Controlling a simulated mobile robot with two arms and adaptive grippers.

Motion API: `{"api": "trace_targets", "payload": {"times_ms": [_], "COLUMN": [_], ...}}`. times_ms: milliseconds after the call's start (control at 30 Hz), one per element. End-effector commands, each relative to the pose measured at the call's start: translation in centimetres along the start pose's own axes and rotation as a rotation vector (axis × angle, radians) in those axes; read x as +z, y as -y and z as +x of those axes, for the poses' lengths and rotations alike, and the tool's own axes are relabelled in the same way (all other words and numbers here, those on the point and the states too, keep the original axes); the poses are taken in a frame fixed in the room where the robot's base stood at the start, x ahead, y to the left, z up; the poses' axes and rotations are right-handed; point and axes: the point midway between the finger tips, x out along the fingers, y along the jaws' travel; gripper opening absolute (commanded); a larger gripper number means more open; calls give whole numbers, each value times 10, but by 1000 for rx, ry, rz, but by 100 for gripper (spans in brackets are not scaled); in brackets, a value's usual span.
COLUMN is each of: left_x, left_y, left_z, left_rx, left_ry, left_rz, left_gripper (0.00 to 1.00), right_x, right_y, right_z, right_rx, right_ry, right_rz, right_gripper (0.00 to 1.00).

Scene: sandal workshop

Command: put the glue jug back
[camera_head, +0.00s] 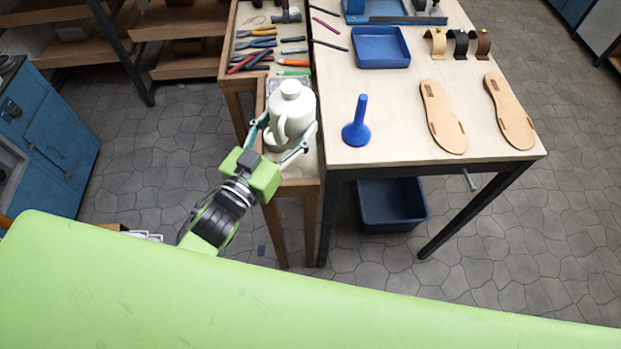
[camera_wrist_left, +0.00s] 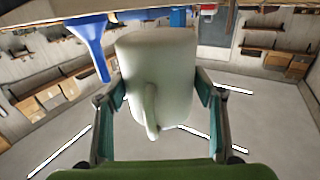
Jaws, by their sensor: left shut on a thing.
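The glue jug (camera_head: 291,104) is white with a capped neck and a side handle. It appears upright over the near end of the narrow wooden side bench (camera_head: 302,187). My left gripper (camera_head: 285,134) comes from the near left, with one finger on each side of the jug, and is shut on it. In the left wrist view the jug (camera_wrist_left: 158,72) fills the space between the two fingers, its handle facing the camera. Whether its base touches the bench is hidden. My right gripper is in neither view.
A blue funnel-shaped object (camera_head: 357,124) stands on the worktable (camera_head: 395,115) just right of the jug. A blue tray (camera_head: 381,48), two tan soles (camera_head: 443,116) and several straps lie beyond. Hand tools (camera_head: 256,42) fill the bench's far part. A dark blue bin (camera_head: 391,205) is below.

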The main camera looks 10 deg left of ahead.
Motion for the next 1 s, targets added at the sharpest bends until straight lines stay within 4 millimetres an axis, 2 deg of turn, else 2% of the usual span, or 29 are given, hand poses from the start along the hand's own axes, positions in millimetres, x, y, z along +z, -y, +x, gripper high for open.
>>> {"api": "trace_targets", "payload": {"times_ms": [67,200,367,567,733,833,1000], "left_x": [4,28,53,73,97,102,102], "left_y": [0,1,0,1,1,0,0], "left_z": [2,2,2,2,3,3,3], "left_rx": [7,7,8,7,8,8,9], "left_ry": [0,4,1,1,0,-1,-2], "left_rz": [1,-3,-2,-1,-1,0,0], "left_gripper": [2,2,2,2,2,2,2], "right_x": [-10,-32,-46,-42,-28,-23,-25], "right_y": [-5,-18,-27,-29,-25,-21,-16], "right_z": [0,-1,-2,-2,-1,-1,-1], "right_rx": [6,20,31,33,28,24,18], "right_ry": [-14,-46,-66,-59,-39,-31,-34], "right_rz": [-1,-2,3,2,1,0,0], "right_gripper": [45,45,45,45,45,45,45]}}
